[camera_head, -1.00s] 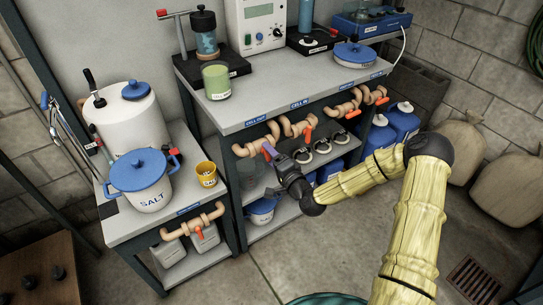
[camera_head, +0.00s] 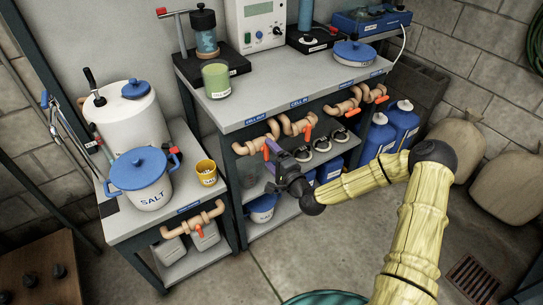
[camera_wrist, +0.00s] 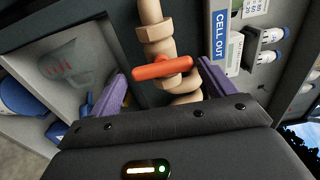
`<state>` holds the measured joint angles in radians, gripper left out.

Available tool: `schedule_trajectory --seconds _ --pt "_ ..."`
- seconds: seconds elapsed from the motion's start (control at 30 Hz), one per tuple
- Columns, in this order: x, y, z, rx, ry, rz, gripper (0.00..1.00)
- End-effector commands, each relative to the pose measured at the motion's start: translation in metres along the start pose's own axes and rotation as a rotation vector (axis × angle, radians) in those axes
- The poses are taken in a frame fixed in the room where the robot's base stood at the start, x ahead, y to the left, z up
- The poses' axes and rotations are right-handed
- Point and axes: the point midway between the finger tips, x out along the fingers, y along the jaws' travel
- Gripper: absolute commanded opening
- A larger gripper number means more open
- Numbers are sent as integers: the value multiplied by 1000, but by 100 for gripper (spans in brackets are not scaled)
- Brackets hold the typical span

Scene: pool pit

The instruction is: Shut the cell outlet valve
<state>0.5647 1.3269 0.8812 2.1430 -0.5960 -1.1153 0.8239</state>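The cell outlet valve is on the tan pipe under the shelf edge, by the "CELL OUT" label (camera_head: 256,119). Its orange handle (camera_head: 266,152) points down in the head view. In the wrist view the handle (camera_wrist: 163,68) lies crosswise to the pipe (camera_wrist: 157,35). My gripper (camera_head: 274,161) is just right of and below the handle in the head view. In the wrist view my gripper (camera_wrist: 161,70) is open, its purple fingers apart on either side of the handle. No clear contact shows; the fingertips are partly hidden by the pipework.
The "CELL IN" valve handle (camera_head: 308,134) is close on the right, with more orange-handled valves beyond. A lower shelf with black-rimmed fittings (camera_head: 322,146) lies behind my gripper. The salt pot (camera_head: 141,180) stands on the left bench.

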Motion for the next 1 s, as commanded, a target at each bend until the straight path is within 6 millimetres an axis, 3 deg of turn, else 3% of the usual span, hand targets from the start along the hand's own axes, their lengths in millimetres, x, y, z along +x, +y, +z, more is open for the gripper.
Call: schedule_trajectory --seconds 0.47,0.67,1.0 --pt "-8 -2 0 -3 1 -4 91" --pt "-38 -1 -1 -2 2 -3 91" --pt "-106 -1 -1 -1 2 -2 91"
